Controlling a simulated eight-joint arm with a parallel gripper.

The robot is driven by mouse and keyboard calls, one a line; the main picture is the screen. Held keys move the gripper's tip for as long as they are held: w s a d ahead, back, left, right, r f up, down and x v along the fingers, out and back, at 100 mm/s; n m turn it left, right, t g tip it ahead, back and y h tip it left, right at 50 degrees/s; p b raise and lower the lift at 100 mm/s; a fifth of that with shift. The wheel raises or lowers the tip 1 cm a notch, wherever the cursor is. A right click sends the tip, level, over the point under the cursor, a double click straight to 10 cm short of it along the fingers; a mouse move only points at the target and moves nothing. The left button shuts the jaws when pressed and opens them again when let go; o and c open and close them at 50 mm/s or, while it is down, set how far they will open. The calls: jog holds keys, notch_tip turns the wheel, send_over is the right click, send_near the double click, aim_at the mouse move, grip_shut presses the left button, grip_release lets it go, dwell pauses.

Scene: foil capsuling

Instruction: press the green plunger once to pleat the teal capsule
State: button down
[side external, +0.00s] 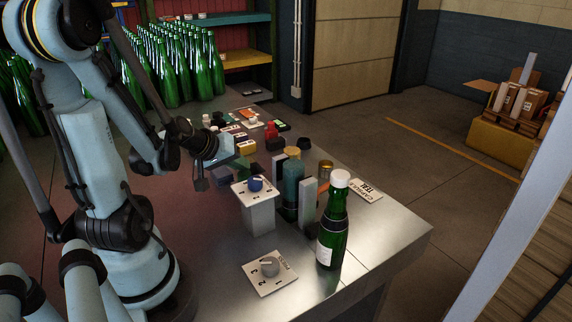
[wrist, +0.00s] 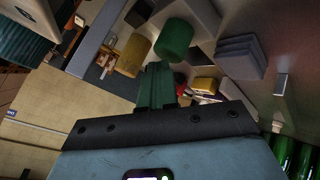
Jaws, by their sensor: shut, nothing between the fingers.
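A green cylinder (wrist: 174,38), which looks like the plunger, stands ahead of my fingertips in the wrist view, apart from them. I cannot pick it out surely in the side view. My gripper (wrist: 155,80) is shut and empty, its green fingers together; in the side view it hangs over the bench, left of the white pedestal, its tips hard to make out. A ribbed teal piece (wrist: 20,42) shows at the wrist view's upper left. I cannot tell which is the capsule.
A pedestal with a blue knob (side external: 256,184) stands close to my gripper. A white-capped green bottle (side external: 332,225) and a grey dial (side external: 268,267) are nearer the bench front. Several small coloured items lie behind. The bench's right corner (side external: 395,235) is clear.

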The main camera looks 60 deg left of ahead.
aim_at(241, 174)
jog(key=shift+f, duration=0.7)
dwell(0.6)
jog(key=shift+r, duration=1.6)
jog(key=shift+r, duration=2.5)
